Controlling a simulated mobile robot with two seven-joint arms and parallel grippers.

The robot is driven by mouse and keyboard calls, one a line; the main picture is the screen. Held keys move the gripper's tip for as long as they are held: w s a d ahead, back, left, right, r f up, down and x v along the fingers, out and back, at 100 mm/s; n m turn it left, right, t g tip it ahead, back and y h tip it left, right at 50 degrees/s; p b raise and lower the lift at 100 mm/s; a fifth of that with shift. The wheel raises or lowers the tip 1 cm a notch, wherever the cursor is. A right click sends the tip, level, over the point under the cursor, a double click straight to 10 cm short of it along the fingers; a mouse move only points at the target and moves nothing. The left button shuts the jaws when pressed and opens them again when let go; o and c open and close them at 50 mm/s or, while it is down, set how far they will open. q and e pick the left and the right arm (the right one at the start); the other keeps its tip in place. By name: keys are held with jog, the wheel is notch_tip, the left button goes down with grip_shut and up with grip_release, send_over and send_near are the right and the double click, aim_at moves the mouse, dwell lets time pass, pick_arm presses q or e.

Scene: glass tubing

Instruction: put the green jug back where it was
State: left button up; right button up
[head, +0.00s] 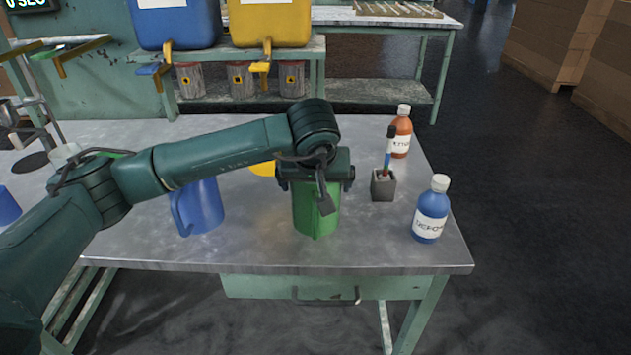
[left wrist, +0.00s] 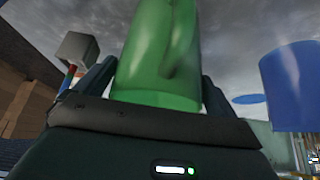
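The green jug (head: 316,212) is upright near the front middle of the grey table, with its handle facing the front. My left gripper (head: 316,184) is over it from above and hides its top. In the left wrist view the green jug (left wrist: 158,60) fills the space between the two fingers (left wrist: 158,85), one finger against each side. The gripper looks shut on it. Whether the jug's base touches the table is hard to tell. My right gripper is not in view.
A blue jug (head: 198,208) stands left of the green one, and a yellow item (head: 263,168) shows partly behind my arm. At right stand a grey holder (head: 383,186), a blue bottle (head: 430,213) and an orange bottle (head: 401,135). Bare tabletop (head: 350,245) lies in front.

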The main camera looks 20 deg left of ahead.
pick_arm(q)
jog(key=shift+o, duration=0.3)
jog(key=v, duration=1.2)
jog(key=shift+r+p, duration=0.25)
jog(key=shift+p, duration=0.05)
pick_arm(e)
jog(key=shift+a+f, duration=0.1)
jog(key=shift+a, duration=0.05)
